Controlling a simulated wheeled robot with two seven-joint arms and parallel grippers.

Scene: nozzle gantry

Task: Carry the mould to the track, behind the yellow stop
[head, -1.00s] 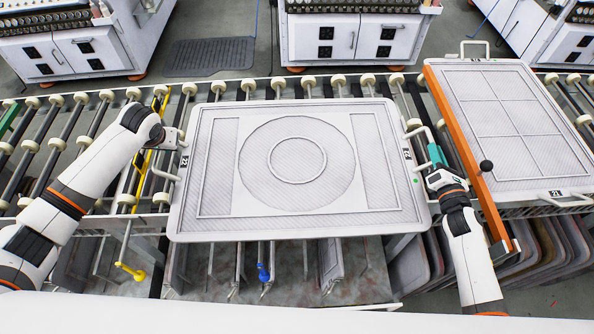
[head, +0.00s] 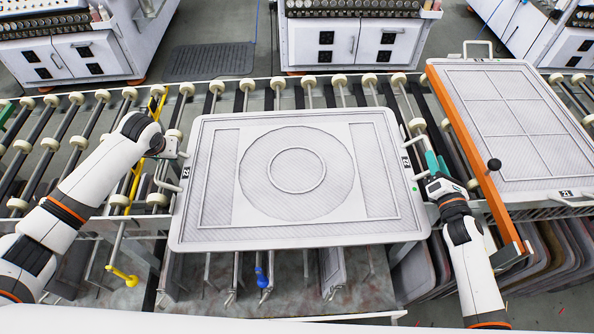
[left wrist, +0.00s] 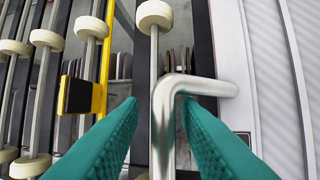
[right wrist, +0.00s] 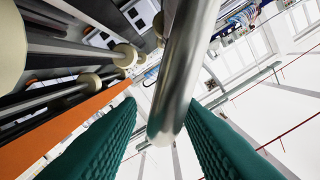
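The mould (head: 379,208), a pale framed plate labelled 22 with a ring pattern, lies flat over the roller track (head: 75,130). The yellow stop (head: 137,178) is left of the mould; its yellow bar and black pad show in the left wrist view (left wrist: 93,60). My left gripper (left wrist: 158,100) has its teal fingers apart around the mould's left handle (left wrist: 165,125), with gaps beside the bar. My right gripper (right wrist: 160,102) has its fingers apart around the right handle (right wrist: 180,80), also with gaps. The mould hides the rollers under it.
A second mould labelled 21 (head: 515,115) lies to the right, beside an orange bar (head: 470,150) with a black knob. White cabinets (head: 355,40) stand behind the track. Bare rollers lie left of the yellow stop. Yellow and blue knobs hang below the front.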

